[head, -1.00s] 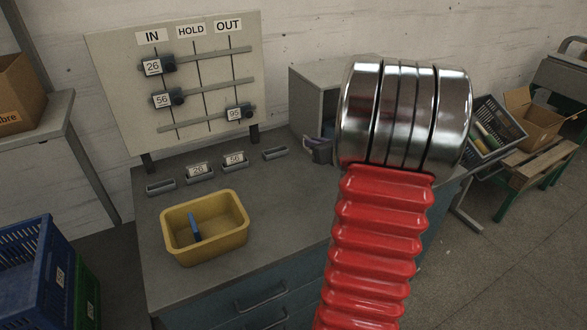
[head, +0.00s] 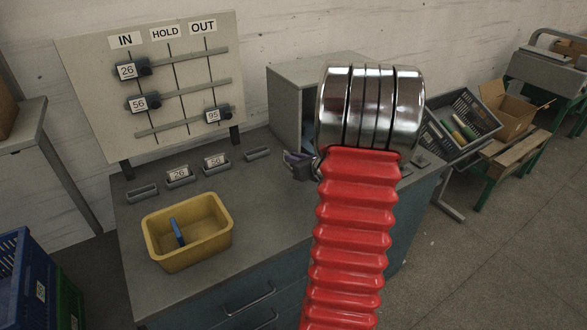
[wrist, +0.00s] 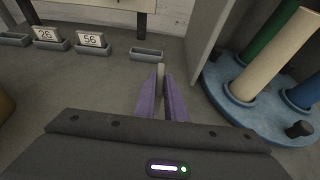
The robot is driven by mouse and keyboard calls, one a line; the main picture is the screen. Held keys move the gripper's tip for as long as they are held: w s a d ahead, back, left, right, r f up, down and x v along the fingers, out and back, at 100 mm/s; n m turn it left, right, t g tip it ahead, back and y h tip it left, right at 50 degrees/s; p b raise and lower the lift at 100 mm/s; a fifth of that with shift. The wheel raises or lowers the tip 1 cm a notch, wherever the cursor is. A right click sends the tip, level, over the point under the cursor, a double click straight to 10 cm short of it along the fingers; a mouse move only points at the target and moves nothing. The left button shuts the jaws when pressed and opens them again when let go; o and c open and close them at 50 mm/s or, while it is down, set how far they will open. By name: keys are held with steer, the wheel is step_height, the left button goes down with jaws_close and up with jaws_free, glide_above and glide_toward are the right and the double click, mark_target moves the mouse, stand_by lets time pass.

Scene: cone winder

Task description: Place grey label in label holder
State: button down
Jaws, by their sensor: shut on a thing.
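My gripper (wrist: 162,90) has purple fingers and is shut on the grey label (wrist: 160,72), seen nearly edge-on at the fingertips in the wrist view. In the head view my gripper (head: 296,164) shows small above the bench, partly hidden by my red arm; the label cannot be made out there. Grey label holders stand in a row on the bench. The empty right-end holder (wrist: 147,54) is just ahead and slightly left of the fingertips, also in the head view (head: 257,154). Holders with labels 26 (head: 179,174) and 56 (head: 215,161) are left of it; the left-end holder (head: 142,193) is empty.
A yellow bin (head: 187,232) with a blue object is at the bench front. A board (head: 150,85) stands behind the holders. A grey cabinet (head: 290,105) and a blue round base with upright cones (wrist: 250,95) are right of my gripper.

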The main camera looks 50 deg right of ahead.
steer(key=shift+f, duration=1.8)
steer(key=shift+f, duration=0.15)
steer(key=c, duration=1.8)
jaws_free()
steer(key=v, duration=1.2)
